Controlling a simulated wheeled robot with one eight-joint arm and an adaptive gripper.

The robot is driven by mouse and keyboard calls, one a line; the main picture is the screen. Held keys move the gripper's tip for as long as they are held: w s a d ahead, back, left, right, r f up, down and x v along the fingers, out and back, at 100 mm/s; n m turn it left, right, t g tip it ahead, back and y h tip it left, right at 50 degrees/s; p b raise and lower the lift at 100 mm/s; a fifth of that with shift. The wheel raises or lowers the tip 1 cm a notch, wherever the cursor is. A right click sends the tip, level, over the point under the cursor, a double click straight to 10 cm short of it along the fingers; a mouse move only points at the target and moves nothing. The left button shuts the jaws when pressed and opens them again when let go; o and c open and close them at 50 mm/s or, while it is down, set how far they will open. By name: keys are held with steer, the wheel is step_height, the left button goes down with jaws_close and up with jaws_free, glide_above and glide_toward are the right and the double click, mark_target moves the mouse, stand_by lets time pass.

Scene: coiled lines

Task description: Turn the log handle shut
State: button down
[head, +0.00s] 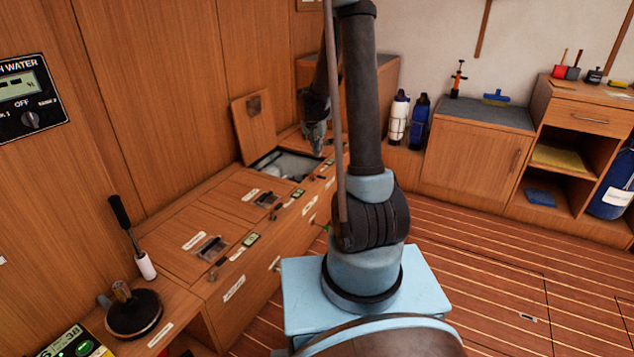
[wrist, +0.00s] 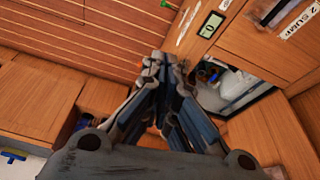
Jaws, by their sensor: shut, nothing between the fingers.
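My gripper (head: 316,138) is over the far end of the locker row in the head view, above or beside an open compartment (head: 262,160). In the wrist view my gripper (wrist: 152,65) has its fingers together and empty. The same compartment lies to the right of the fingers there, with a pale rounded fitting (wrist: 235,82) and small orange and blue parts (wrist: 207,73) inside. I cannot tell which part is the log handle; my fingers and the compartment rim may hide it. No label with that name is readable.
The compartment's wooden lid (head: 254,128) leans upright against the wall. Closed hatches (head: 205,245) with latches and small green displays run toward me. A black-handled lever (head: 130,235) and a round black fitting (head: 134,313) stand at the near left. The striped floor (head: 500,290) to the right is clear.

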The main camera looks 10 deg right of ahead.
mark_target(318, 176)
steer(key=w+d+f+m, duration=0.1)
steer(key=w+f, duration=0.6)
steer(key=f, duration=0.5)
steer(key=w+d+f, duration=0.1)
steer(key=w+f, duration=0.7)
steer(key=f, duration=0.4)
steer(key=shift+w+m+h, duration=0.15)
steer(key=shift+m+h, duration=0.15)
steer(key=shift+m, duration=0.1)
